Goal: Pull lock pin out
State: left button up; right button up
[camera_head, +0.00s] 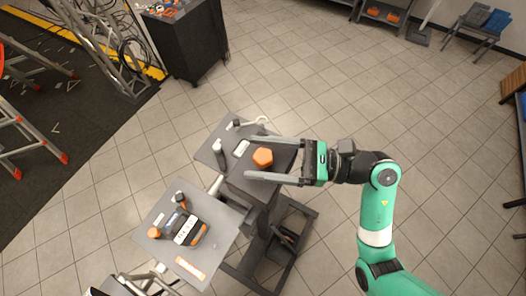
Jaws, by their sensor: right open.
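My right gripper (250,158) reaches in from the right on its green arm. Its two long grey fingers are spread apart over the dark grey stand. An orange hexagonal knob (263,157) lies between the open fingers, with a gap to each finger. It may be the head of the lock pin; its shaft cannot be seen. My left gripper cannot be made out.
A grey plate (212,257) at the lower left carries a black, white and orange device (187,229) and a smaller orange knob (154,233). A dark cabinet (187,47) stands at the upper left. The tiled floor to the right is mostly clear.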

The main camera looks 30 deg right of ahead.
jog(key=shift+c, duration=0.2)
grip_shut()
dwell(1.1)
